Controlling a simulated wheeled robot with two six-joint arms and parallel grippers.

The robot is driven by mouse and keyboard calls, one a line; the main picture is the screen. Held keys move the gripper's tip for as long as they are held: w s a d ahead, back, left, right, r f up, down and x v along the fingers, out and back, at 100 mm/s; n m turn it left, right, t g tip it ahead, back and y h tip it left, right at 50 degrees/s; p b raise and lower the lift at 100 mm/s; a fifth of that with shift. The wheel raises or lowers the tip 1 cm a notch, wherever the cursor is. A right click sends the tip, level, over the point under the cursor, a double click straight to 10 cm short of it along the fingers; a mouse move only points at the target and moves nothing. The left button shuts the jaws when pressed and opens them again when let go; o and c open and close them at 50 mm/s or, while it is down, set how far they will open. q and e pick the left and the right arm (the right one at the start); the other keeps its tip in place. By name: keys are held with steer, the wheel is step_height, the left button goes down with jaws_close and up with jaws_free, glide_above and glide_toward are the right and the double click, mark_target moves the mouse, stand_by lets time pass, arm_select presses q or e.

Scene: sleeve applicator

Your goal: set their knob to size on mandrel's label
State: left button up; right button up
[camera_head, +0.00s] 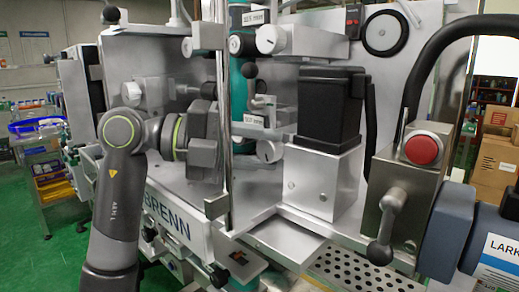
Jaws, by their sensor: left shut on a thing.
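The sleeve applicator stands in front of me, with a teal upright mandrel (240,75) behind a steel post. Small white labels (254,18) sit near its top and at mid-height (254,120); their text is too small to read surely. A pale round knob (269,40) is at the upper label, and another knob (269,151) is below the lower label. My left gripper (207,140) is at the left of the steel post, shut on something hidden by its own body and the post. My right gripper is not in view.
A steel post (222,95) rises close by my left gripper. A black box (330,108) on a metal block stands right of the mandrel. A red button (423,150) and a lever (385,225) are at the right. Shelves with bins (40,150) stand far left.

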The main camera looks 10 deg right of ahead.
arm_select(q)
steer(key=o, duration=1)
steer(key=w+a+r, duration=0.2)
steer(key=a, duration=1.5)
steer(key=shift+r+b, duration=0.25)
steer(key=shift+b, duration=0.2)
